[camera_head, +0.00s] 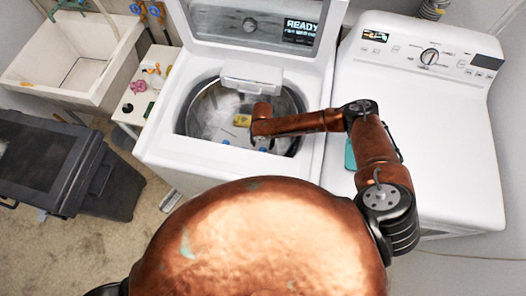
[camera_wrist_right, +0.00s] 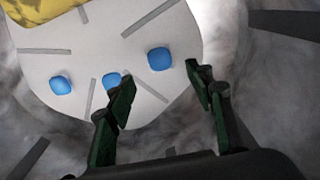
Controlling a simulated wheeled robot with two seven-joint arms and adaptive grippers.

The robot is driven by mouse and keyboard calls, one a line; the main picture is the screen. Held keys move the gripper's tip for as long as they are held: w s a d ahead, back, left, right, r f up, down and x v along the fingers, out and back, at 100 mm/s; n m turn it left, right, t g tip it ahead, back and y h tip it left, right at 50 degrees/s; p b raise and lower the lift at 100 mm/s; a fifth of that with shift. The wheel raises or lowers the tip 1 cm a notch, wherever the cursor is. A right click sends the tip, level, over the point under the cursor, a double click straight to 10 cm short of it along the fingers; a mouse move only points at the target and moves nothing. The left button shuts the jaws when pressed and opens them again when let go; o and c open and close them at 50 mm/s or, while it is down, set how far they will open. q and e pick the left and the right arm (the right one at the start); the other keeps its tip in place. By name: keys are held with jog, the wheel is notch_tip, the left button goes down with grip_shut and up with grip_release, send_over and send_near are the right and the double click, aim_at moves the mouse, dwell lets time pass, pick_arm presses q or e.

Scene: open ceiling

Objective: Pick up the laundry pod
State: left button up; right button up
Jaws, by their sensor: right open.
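Three small blue laundry pods lie on the pale round bottom inside the washer drum. In the right wrist view one pod (camera_wrist_right: 158,59) is just beyond the space between my fingertips. A second pod (camera_wrist_right: 109,78) is partly hidden by the left finger, and a third pod (camera_wrist_right: 60,85) lies farther left. In the head view a blue pod (camera_head: 226,142) shows on the drum floor. My right gripper (camera_wrist_right: 156,84) is open, with nothing between its dark green fingers. In the head view my right forearm reaches into the drum. My left gripper is out of view.
The open top-load washer (camera_head: 163,150) surrounds my right wrist with its drum rim. A yellow object (camera_head: 242,120) lies in the drum; it also shows in the wrist view (camera_wrist_right: 40,9). A dryer (camera_head: 440,130) stands right, a sink (camera_head: 80,70) and black bin (camera_head: 55,165) left.

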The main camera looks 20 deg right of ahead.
aim_at(263, 150)
notch_tip(263, 150, down, 7)
jog(key=shift+w+f, duration=0.1)
dwell(0.3)
jog(key=shift+c, duration=0.7)
jog(key=c, duration=0.9)
jog(key=shift+o, duration=0.2)
